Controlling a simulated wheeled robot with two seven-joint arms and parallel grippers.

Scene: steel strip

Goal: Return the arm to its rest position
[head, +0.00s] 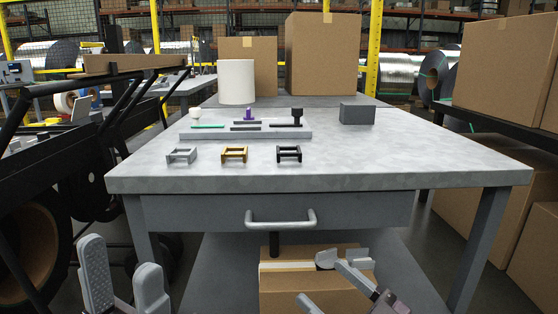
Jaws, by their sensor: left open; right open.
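My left gripper (123,283) is at the lower left, in front of the table and below its top. Its two grey fingers are apart, with nothing between them. My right gripper (316,280) is at the lower middle, below the drawer handle and in front of a cardboard box. Its fingers are spread apart and it looks empty. Only the ends of both arms show; the rest is out of view.
The grey table (430,172) has a drawer with a handle (280,223). On it are grey (181,156), yellow (234,154) and black (289,153) brackets, a raised plate (245,135), a grey block (357,113) and a white cylinder (236,82). A cardboard box (290,290) stands below.

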